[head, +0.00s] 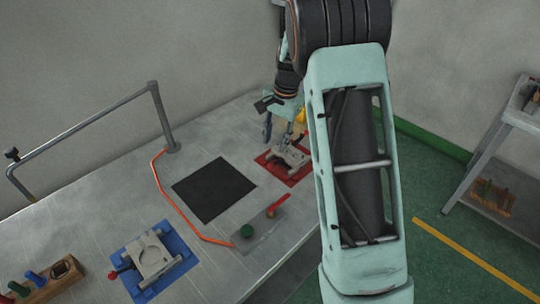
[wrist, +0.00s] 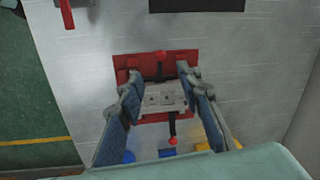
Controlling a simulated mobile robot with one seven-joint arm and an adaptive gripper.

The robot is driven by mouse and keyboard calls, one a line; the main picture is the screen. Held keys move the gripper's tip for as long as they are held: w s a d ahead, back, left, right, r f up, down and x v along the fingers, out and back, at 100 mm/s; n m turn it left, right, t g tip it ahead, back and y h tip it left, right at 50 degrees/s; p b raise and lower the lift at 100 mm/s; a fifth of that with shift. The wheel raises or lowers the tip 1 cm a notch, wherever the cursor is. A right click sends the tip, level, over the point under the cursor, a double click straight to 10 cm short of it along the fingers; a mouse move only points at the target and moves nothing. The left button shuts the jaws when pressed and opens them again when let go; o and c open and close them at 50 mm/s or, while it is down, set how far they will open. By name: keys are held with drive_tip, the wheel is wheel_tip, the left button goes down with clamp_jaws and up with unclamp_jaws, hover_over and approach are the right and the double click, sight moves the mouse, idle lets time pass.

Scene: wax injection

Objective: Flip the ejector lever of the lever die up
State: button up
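A grey metal die (head: 291,158) sits on a red mat (head: 268,159) at the far end of the bench. In the wrist view the die (wrist: 163,98) shows between my fingers, on the red mat (wrist: 123,73). A black lever with a red knob (wrist: 172,141) sticks out from its lower side in that view; whether it is raised or flat I cannot tell. A further red-tipped part (wrist: 161,55) is at its upper side. My gripper (wrist: 158,75) is open, its fingers over either side of the die, with nothing held. It also shows in the head view (head: 281,133), partly hidden by my arm.
Blue (wrist: 167,153) and yellow (wrist: 203,147) items lie beyond the lever.

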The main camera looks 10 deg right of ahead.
sight(271, 164)
drive_tip(key=f, duration=0.7)
drive_tip(key=w+a+f+p, duration=0.1)
drive_tip(key=f, duration=0.2)
drive_tip(key=shift+f, duration=0.2)
clamp_jaws()
